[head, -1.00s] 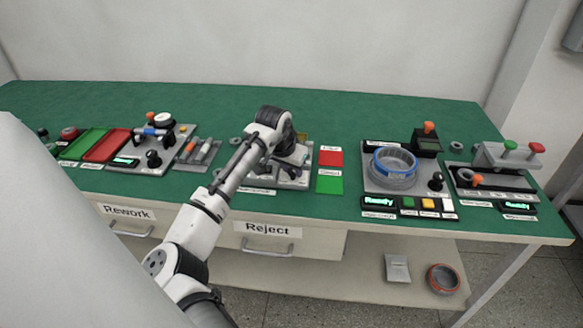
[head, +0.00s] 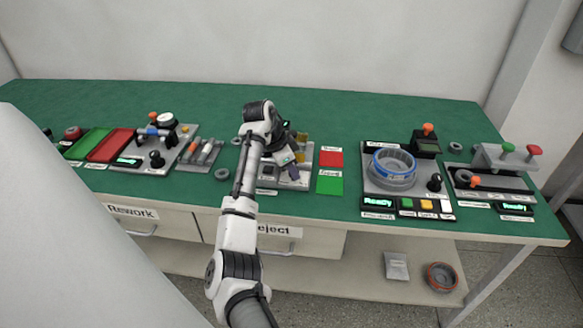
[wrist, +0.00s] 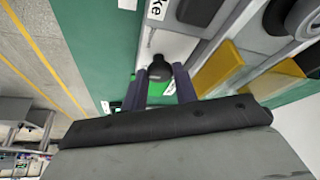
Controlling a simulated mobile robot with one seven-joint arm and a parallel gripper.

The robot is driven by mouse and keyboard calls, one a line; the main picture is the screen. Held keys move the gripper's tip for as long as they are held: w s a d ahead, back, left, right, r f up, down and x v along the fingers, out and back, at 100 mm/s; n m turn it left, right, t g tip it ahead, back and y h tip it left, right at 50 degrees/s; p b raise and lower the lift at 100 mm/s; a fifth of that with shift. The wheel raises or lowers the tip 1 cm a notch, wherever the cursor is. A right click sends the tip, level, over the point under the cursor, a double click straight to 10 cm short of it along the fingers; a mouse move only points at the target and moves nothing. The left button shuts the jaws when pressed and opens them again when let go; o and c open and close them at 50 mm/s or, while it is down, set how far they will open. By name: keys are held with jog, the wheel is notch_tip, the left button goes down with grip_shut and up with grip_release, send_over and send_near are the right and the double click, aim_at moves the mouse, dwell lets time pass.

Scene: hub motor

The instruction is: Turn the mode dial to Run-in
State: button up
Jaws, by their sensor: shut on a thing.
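My gripper (head: 293,168) is low over the middle station (head: 268,184), beside the red and green squares. In the wrist view its two dark fingers (wrist: 160,84) are shut on a dark round knob (wrist: 158,66), which stands on a pale panel at the table's edge side. The knob's pointer and mode markings do not show, so I cannot tell its setting or confirm from a label that it is the mode dial. In the head view my arm and fingers hide the knob.
A yellow block (wrist: 217,68) and grey fixture parts stand close to the right of my fingers in the wrist view. The red square (head: 331,158) and green square (head: 330,185) lie right of the station. A ring-shaped part (head: 393,166) sits on the right station.

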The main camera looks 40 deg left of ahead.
jog(key=m, duration=0.2)
jog(key=m+g+h, duration=0.1)
jog(key=m, duration=0.1)
jog(key=shift+w+a+m, duration=0.1)
jog(key=shift+w+m, duration=0.1)
jog(key=shift+m, duration=0.1)
jog(key=shift+a+m+g+h, duration=0.1)
jog(key=shift+m+g+h, duration=0.5)
jog(key=shift+m, duration=1.1)
jog(key=o, duration=1)
jog(key=shift+c, duration=0.2)
